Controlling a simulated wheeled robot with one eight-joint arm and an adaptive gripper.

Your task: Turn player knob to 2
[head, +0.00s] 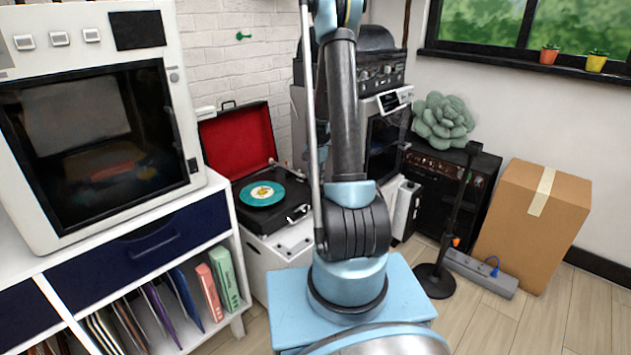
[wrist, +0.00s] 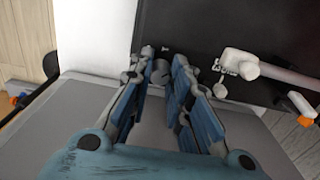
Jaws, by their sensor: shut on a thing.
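The record player (head: 242,168) stands open in the head view, with a red-lined lid, a black deck and a teal record (head: 262,194). The wrist view shows part of its black deck (wrist: 210,30) and a pale tonearm (wrist: 250,66). My gripper (wrist: 162,72) has its fingers closed around a small dark grey knob (wrist: 161,71) at the deck's edge. The fingertips cover most of the knob, and I cannot read any mark or number on it. In the head view my arm hides most of the gripper and the knob.
A white shelf unit (head: 237,240) with an oven-like machine (head: 186,120) stands left of the player. A black amplifier (head: 462,172), a cardboard box (head: 535,215) and a power strip (head: 482,273) stand to the right. Bare floor (head: 535,320) shows at front right.

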